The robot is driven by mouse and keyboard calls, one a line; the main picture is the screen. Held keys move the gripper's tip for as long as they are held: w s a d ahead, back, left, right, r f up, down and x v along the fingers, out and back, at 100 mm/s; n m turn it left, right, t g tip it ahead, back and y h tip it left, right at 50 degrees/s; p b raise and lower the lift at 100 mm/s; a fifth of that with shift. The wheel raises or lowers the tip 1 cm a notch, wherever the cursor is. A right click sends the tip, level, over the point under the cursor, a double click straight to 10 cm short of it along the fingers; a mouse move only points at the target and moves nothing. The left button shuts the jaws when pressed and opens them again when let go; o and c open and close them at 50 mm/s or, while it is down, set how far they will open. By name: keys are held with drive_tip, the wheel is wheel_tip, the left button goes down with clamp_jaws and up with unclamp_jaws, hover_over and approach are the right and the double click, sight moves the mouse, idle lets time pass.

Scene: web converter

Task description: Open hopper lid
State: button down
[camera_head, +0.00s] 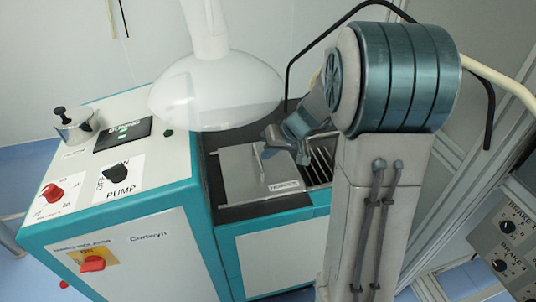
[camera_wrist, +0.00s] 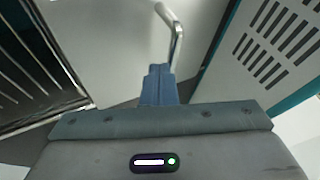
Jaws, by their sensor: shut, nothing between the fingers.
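The hopper lid (camera_head: 240,178) is a flat grey metal plate on top of the machine, with a white label near its front right corner. It lies over part of the dark opening, and its plain surface fills the upper middle of the wrist view (camera_wrist: 105,35). A bent metal handle (camera_wrist: 177,35) rises from it, just beyond my fingertips. My gripper (camera_head: 267,152) is over the lid's right part, its blue fingers (camera_wrist: 158,70) shut and empty beside the handle's lower end. I cannot tell whether they touch the handle. The handle's lower end is partly hidden by the fingers.
A slatted grille (camera_head: 321,162) lies right of the lid and shows at left in the wrist view. A white lamp-like dome (camera_head: 215,92) hangs behind and left. The control panel (camera_head: 95,165) with knobs stands left. A vented white panel (camera_wrist: 270,45) is at right in the wrist view.

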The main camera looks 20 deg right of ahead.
sight(280, 167)
idle(0.3)
drive_tip(key=d, duration=0.2)
drive_tip(key=d+b, duration=0.1)
drive_tip(key=shift+d+r, duration=0.25)
drive_tip(key=v, duration=1)
drive_tip(key=s+a+r+h+p, duration=0.1)
drive_tip(key=s+a+r+p, duration=0.1)
drive_tip(key=s, duration=0.4)
drive_tip(key=s+a+r+m+g+h+p, duration=0.1)
drive_tip(key=s+a+r+h+p, duration=0.1)
drive_tip(key=s+a+r+p, duration=0.1)
drive_tip(key=s+a+r+h+p, duration=0.2)
drive_tip(key=s+p, duration=0.4)
drive_tip(key=s, duration=0.4)
drive_tip(key=shift+a+r+g, duration=0.3)
drive_tip(key=shift+a+r, duration=0.15)
drive_tip(key=shift+a, duration=0.55)
